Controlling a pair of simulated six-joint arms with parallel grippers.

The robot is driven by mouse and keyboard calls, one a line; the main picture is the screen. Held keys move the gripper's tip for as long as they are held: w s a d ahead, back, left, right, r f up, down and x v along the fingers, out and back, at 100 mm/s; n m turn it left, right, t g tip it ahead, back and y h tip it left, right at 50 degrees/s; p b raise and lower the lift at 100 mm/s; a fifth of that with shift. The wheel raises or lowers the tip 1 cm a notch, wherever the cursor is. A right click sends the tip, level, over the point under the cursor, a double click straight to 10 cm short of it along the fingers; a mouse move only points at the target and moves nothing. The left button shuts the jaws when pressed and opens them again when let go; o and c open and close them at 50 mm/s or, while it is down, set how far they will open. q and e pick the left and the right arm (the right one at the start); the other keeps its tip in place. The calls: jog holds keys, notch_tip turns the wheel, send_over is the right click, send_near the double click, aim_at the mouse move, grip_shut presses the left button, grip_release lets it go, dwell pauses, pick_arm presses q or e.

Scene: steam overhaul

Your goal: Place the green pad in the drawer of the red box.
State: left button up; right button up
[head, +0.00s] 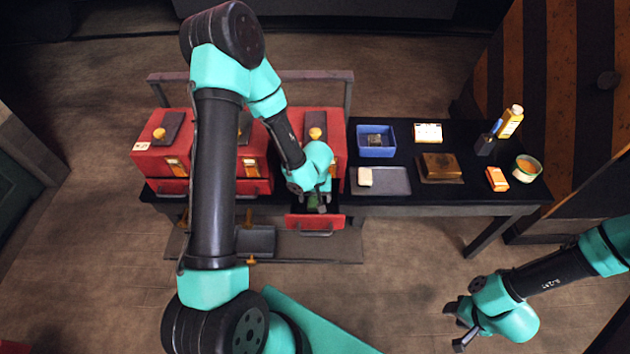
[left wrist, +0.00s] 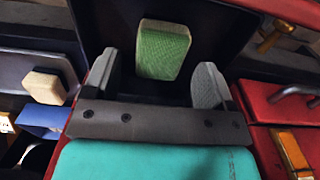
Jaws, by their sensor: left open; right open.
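The green pad (left wrist: 163,48) is within the dark interior of the pulled-out drawer (head: 316,222) of the rightmost red box (head: 323,150). In the left wrist view it sits between the spread fingers of my left gripper (left wrist: 158,70), with gaps on both sides. Whether it rests flat on the drawer floor is hard to tell. In the head view my left gripper (head: 318,203) is over the drawer and mostly hides the pad. My right gripper (head: 458,325) is open and empty, low at the right, away from the table.
Two more red boxes (head: 160,160) stand to the left, partly behind my left arm. Right of the drawer are a grey tray (head: 392,184) with a cream block (head: 365,177), a blue bin (head: 376,150), a brown box (head: 440,166) and an orange-filled bowl (head: 526,168).

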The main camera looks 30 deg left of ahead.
aim_at(315, 200)
pick_arm(q)
notch_tip(315, 200, up, 9)
dwell(0.7)
jog(key=shift+f, duration=0.15)
